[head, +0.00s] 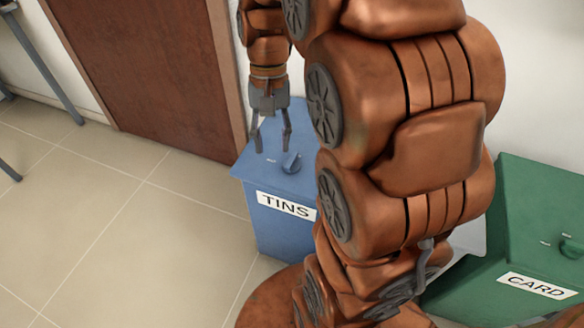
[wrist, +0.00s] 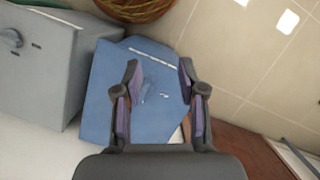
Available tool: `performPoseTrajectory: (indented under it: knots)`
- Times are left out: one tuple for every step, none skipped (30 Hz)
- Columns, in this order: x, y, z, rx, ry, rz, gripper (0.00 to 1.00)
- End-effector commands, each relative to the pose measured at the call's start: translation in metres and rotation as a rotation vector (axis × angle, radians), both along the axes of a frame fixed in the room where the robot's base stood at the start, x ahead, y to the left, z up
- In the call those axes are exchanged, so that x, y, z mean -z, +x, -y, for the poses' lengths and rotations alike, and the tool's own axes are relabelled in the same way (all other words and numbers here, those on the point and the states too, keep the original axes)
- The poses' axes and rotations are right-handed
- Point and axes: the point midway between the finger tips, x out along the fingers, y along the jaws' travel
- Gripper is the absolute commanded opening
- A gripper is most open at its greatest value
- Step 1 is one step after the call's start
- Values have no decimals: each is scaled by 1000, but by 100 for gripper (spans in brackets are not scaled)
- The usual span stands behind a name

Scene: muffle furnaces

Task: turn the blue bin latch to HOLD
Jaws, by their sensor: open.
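The blue bin (head: 262,178) stands against the wall with a white TINS label on its front. Its latch (head: 291,162) is a small blue knob with a handle on the lid. Small white marks lie beside it, too small to read. My gripper (head: 272,138) is open and empty, pointing down over the lid just behind and left of the latch in the head view. In the wrist view the blue lid (wrist: 105,85) fills the middle, and the latch (wrist: 147,93) shows between the spread fingers (wrist: 160,70). I cannot tell whether a finger touches the latch.
A green bin (head: 520,225) labelled CARD stands at the right. A grey bin (wrist: 35,65) with a knob is beside the blue bin in the wrist view. A brown door (head: 145,65) is at the back left.

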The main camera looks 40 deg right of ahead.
Motion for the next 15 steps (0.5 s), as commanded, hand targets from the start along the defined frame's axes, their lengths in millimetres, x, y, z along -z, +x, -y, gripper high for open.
performPoseTrajectory:
  knots:
    - [21,13,12,46,5,-6,41]
    - [28,18,18,70,9,-16,41]
    - [36,26,27,104,13,-23,41]
    - [42,33,34,128,16,-26,41]
    - [48,38,40,152,20,-30,41]
    - [58,46,49,185,26,-38,41]
    - [64,52,57,208,28,-41,41]
    - [70,56,64,232,31,-46,41]
    - [80,62,73,262,38,-57,41]
    - [86,66,80,283,42,-61,41]
    - [92,71,87,304,45,-61,41]
    - [100,76,96,330,50,-67,41]
    - [106,79,102,347,54,-72,41]
    - [110,82,107,364,56,-75,41]
    - [115,85,114,383,59,-78,41]
